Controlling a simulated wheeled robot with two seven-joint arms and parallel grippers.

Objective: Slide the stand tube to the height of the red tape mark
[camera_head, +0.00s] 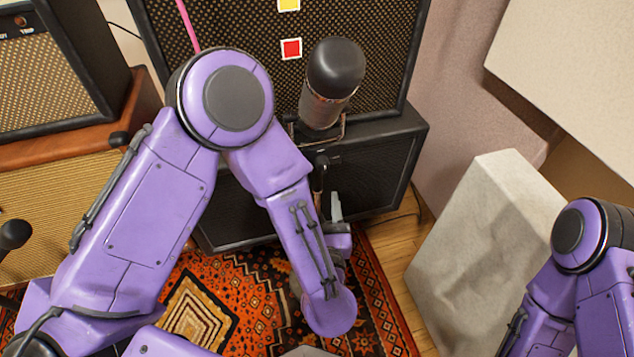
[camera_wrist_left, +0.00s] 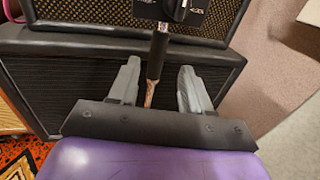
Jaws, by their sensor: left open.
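The stand tube (camera_wrist_left: 158,55) is dark with a bare coppery stretch below, and stands upright between the fingers of my left gripper (camera_wrist_left: 160,70). The fingers are open, with a gap on each side of the tube. In the head view the tube (camera_head: 320,172) shows just below the microphone (camera_head: 334,75), and one left fingertip shows beside it, the rest hidden by my arm. The red tape mark (camera_head: 291,48) is a white-edged square on the speaker grille, level in the picture with the microphone's head. My right gripper is out of view.
A yellow mark (camera_head: 289,4) sits above the red one. A black cabinet (camera_head: 375,170) stands behind the tube. A pale block (camera_head: 485,250) is at the right, and a patterned rug (camera_head: 240,310) covers the floor. Another microphone (camera_head: 14,235) is at the left edge.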

